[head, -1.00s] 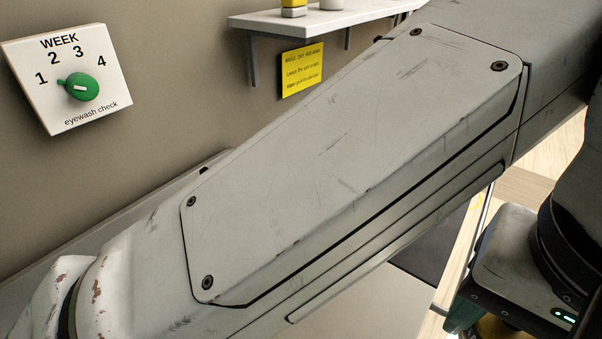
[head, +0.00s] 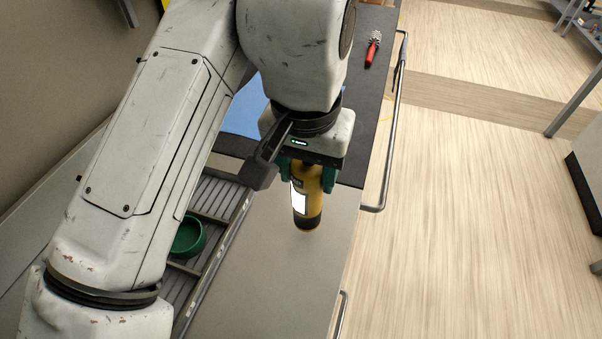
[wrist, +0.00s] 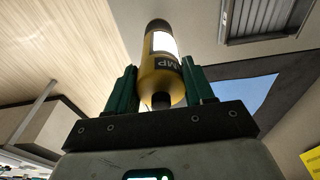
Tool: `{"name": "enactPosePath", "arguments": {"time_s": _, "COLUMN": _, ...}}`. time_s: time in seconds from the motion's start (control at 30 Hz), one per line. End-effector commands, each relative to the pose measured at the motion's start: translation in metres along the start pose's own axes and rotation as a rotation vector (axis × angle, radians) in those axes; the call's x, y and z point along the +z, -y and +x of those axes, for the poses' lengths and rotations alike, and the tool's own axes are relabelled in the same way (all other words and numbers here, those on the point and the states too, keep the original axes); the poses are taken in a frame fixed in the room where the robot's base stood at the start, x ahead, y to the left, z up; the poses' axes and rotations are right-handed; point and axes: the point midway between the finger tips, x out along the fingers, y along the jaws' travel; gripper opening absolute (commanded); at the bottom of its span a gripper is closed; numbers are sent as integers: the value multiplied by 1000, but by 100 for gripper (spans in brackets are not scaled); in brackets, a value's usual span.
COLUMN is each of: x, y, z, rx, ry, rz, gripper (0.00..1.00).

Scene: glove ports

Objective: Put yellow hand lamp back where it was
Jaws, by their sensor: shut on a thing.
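The yellow hand lamp (head: 306,199) has black ends and a white lit or pale panel on its side. My gripper (head: 311,178) with green fingers is shut on it. In the head view the lamp hangs below the gripper, over the grey bench top (head: 284,279); I cannot tell whether its lower end touches the bench. In the wrist view the lamp (wrist: 162,78) stands between the two green fingers of my gripper (wrist: 160,88), with part of a dark lettered label showing. The fingers hide parts of its sides.
A ribbed grey tray (head: 213,196) with a green round cup (head: 188,237) lies left of the lamp. A blue mat (head: 243,112) lies on the dark bench section behind, and a red-handled tool (head: 372,50) is farther back. A metal rail (head: 392,130) runs along the bench's right edge.

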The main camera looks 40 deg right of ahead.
Motion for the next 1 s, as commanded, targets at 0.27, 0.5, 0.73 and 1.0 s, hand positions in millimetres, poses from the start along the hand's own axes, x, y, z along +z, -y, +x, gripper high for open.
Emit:
{"name": "enactPosePath", "arguments": {"time_s": 0.27, "x": 3, "y": 2, "z": 32, "rx": 0, "ry": 1, "rz": -1, "gripper": 0}}
{"name": "enactPosePath", "arguments": {"time_s": 0.5, "x": 3, "y": 1, "z": 32, "rx": 0, "ry": 0, "rz": -1, "gripper": 0}}
{"name": "enactPosePath", "arguments": {"time_s": 0.73, "x": 3, "y": 1, "z": 35, "rx": 1, "ry": 0, "rz": -1, "gripper": 60}}
{"name": "enactPosePath", "arguments": {"time_s": 1.0, "x": 3, "y": 1, "z": 35, "rx": 0, "ry": 0, "rz": -1, "gripper": 78}}
